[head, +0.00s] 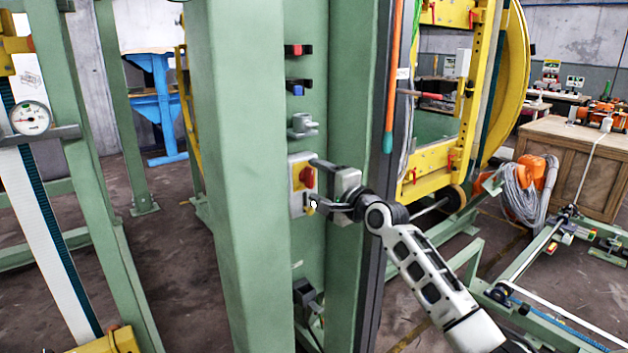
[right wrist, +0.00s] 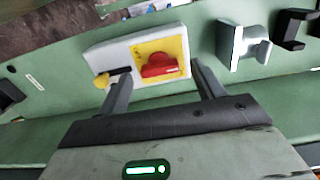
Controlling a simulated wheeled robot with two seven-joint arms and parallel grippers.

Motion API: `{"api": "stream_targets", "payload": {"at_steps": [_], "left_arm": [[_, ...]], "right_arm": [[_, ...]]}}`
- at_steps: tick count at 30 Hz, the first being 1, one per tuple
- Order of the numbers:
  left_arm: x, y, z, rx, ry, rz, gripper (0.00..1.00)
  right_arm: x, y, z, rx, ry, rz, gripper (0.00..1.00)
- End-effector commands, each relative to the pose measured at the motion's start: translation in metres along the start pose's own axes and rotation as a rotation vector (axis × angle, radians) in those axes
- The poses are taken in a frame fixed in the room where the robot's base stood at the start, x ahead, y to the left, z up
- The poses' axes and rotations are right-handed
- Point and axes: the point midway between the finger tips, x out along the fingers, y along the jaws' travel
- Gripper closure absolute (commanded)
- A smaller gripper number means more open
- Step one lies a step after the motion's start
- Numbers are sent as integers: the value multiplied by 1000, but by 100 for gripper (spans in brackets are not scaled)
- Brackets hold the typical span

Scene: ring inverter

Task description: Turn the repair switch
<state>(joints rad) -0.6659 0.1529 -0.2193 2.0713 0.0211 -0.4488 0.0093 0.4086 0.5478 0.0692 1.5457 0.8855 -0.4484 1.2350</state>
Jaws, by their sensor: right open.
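A light grey switch box (head: 296,197) is fixed to the green column. It carries a red rotary knob (head: 307,177) on a yellow plate, and the knob also shows in the right wrist view (right wrist: 160,66). Beside the knob is a small black switch with a yellow tip (right wrist: 102,80). I cannot read which control is the repair switch. My right gripper (head: 314,184) is open in front of the box. In the right wrist view its fingers appear on either side of the red knob, one overlapping the black switch. No contact with the knob shows. My left gripper is not in view.
Above the box on the green column (head: 235,120) are a grey bracket (head: 302,125), a blue-black holder (head: 298,87) and a red-black one (head: 297,50). A post with an orange tube (head: 393,80) stands to the right. A dark fitting (head: 304,292) sits below.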

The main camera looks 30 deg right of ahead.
Motion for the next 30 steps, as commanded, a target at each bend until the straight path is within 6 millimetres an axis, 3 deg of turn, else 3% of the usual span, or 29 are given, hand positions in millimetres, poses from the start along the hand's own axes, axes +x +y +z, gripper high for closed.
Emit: {"api": "stream_targets", "payload": {"at_steps": [6, 14, 15, 20, 30], "left_arm": [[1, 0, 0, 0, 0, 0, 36], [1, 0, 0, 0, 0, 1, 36], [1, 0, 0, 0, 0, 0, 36], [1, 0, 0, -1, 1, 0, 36], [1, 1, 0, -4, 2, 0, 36]], "right_arm": [[17, 0, 0, 0, 0, -1, 33], [18, 0, 0, -1, 0, 0, 33], [18, 0, 0, 0, 0, 0, 36], [18, 0, 0, 0, 0, 0, 78], [18, 1, 0, -33, 0, 0, 77]]}}
